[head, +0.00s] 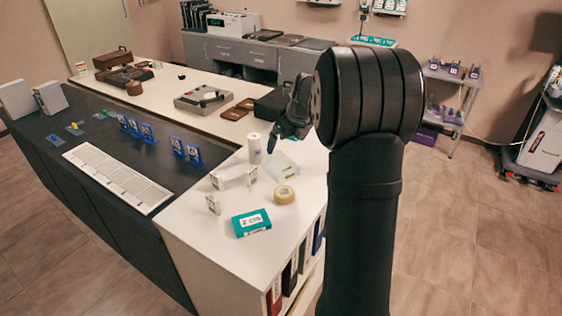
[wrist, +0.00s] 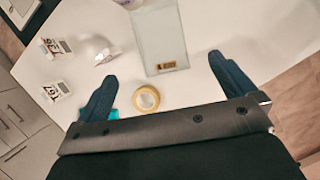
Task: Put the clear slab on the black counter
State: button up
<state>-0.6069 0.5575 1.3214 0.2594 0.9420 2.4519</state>
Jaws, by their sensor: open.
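The clear slab (wrist: 161,35) is a flat see-through plate with a small tan label near its near edge. In the wrist view it lies on the white tabletop at top middle, beyond my fingertips. In the head view the slab (head: 283,167) lies on the white counter, just below my gripper (head: 272,145). In the wrist view my gripper (wrist: 158,75) is open and empty, its two dark fingers wide apart on either side of the slab's near end. The black counter (head: 75,128) runs along the left in the head view, holding a white grid panel and several blue-framed items.
A tape roll (head: 284,195), a teal box (head: 251,223), small white boxes (head: 214,204) and a white cylinder (head: 254,148) stand around the slab. A white grid panel (head: 117,178) covers the near part of the black counter. Dark bare surface shows left of it.

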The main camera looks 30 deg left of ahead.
send_near(279, 162)
jog(key=x, duration=0.3)
jog(key=shift+s+f, duration=0.2)
jog(key=shift+w+x, duration=0.2)
jog(key=shift+x, duration=2.55)
jog(key=c, duration=1.5)
jog(key=shift+r, duration=0.1)
jog(key=shift+r, duration=0.1)
notch_tip(279, 162, up, 4)
jog(key=d+r, duration=0.2)
jog(key=d, duration=0.2)
jog(key=w+d+r, duration=0.1)
jog(key=d+r, duration=0.1)
jog(key=d, duration=0.1)
jog(key=d+r, duration=0.2)
jog(key=d, duration=0.2)
jog(key=shift+w+d+r, duration=0.35)
jog(key=shift+r, duration=0.05)
